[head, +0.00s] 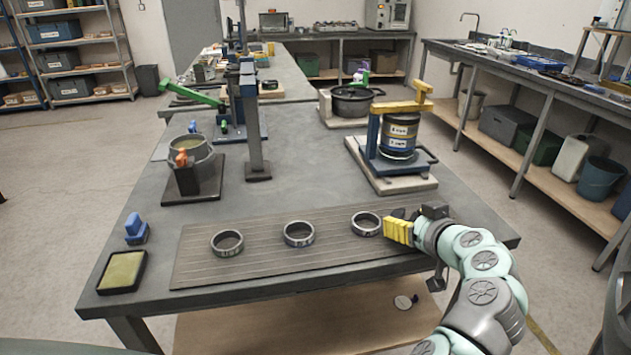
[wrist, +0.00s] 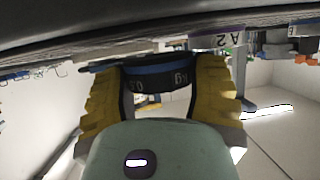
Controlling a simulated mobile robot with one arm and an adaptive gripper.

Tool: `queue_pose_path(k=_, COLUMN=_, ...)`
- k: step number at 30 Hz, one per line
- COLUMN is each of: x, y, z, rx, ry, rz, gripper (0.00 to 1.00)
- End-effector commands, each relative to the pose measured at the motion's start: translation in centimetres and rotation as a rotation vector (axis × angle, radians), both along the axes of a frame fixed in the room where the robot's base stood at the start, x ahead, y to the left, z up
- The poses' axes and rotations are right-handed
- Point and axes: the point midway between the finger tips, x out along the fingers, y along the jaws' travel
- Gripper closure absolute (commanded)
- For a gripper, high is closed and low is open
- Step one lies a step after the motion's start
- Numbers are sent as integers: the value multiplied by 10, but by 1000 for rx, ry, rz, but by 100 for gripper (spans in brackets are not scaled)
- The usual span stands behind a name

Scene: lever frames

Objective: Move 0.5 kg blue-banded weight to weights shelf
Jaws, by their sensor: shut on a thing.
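My gripper (head: 398,230) is low at the right end of the ribbed board (head: 200,262), just right of the rightmost metal ring (head: 366,223). In the wrist view, my yellow fingers (wrist: 160,92) are shut on both sides of a dark, round weight with a blue band (wrist: 158,75). Part of its marking, "Kg" and "0", shows. In the head view I cannot clearly make out the held weight at the fingers. I cannot tell for sure which part of the room is the weights shelf.
Two more metal rings (head: 227,243) (head: 298,233) stand on the board. A blue clamp post (head: 255,120), a pot (head: 351,103) and a yellow-green pad (head: 122,271) are also on the table. The table edge is close by.

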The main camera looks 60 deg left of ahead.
Motion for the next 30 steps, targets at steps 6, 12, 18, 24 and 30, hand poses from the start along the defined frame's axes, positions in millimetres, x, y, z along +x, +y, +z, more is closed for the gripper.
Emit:
queue_pose_path(k=6, x=-12, y=-3, z=-14, rx=6, ry=-2, rz=4, gripper=83)
queue_pose_path(k=12, x=-11, y=-2, z=-15, rx=5, ry=-3, rz=3, gripper=83)
queue_pose_path(k=18, x=-11, y=-3, z=-17, rx=3, ry=-2, rz=3, gripper=27)
queue_pose_path(k=24, x=-12, y=-3, z=-17, rx=2, ry=-1, rz=4, gripper=14)
queue_pose_path(k=30, x=-11, y=-3, z=-16, rx=2, ry=0, rz=3, gripper=14)
